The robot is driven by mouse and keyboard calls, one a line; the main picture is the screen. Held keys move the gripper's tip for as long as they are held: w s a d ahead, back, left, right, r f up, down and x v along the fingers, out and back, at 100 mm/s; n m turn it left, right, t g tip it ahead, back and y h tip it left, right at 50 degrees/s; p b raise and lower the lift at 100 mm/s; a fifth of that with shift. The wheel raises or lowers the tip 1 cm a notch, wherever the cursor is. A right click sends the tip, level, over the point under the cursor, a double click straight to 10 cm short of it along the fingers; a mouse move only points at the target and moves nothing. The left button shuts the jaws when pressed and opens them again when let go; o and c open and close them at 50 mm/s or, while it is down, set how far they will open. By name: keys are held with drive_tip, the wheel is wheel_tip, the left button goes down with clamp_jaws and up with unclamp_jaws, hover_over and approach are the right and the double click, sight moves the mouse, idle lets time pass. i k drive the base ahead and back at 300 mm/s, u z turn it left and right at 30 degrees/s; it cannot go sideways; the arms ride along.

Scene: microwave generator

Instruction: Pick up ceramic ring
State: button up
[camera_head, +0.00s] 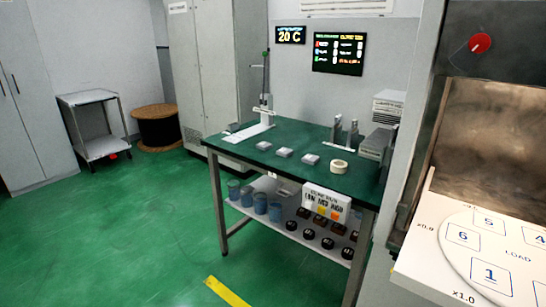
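A cream-coloured ring (340,167), which looks like the ceramic ring, lies flat near the front right part of the green-topped table (262,159). It has a round hole in its middle. Nothing touches it in the picture. My gripper is not in view.
Several small grey blocks (284,152) lie left of the ring. A white stand (262,115) and grey upright holders (345,133) stand on the table. A microwave-like chamber with a numbered white turntable (500,252) fills the right side. Green floor (130,225) is clear at left.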

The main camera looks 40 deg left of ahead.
sight(339, 166)
drive_tip(key=u, duration=0.15)
drive_tip(key=i, duration=0.4)
drive_tip(key=u, duration=0.8)
drive_tip(key=i, duration=1)
drive_tip(key=u, duration=0.55)
